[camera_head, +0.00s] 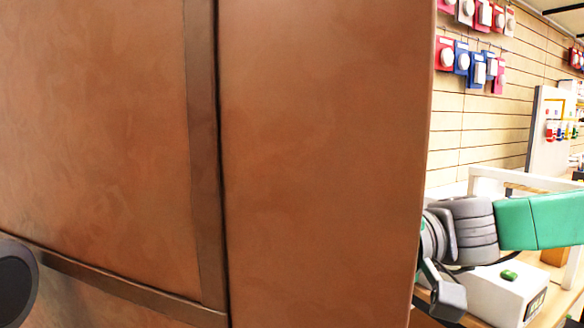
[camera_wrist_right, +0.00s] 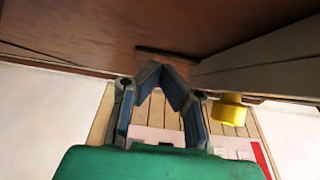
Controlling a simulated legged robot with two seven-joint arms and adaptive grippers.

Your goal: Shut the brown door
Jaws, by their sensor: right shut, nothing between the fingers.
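The brown door (camera_head: 320,150) fills the left and middle of the head view, very close, with darker brown trim strips. Its right edge stands in front of part of my right arm. My right gripper (camera_wrist_right: 168,70) is shut and empty in the wrist view, its fingers meeting in a point near a brown surface (camera_wrist_right: 90,45) that looks like the door. Whether the tips touch it I cannot tell. In the head view the right gripper is partly hidden behind the door's edge. My left gripper is not in view.
Right of the door is a slatted wall (camera_head: 480,130) with hanging packaged goods (camera_head: 465,60). A white box (camera_head: 505,290) with a green item on top sits beyond my right arm. A dark round part (camera_head: 14,285) shows at the lower left. A yellow cylinder (camera_wrist_right: 230,109) is beside the right gripper.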

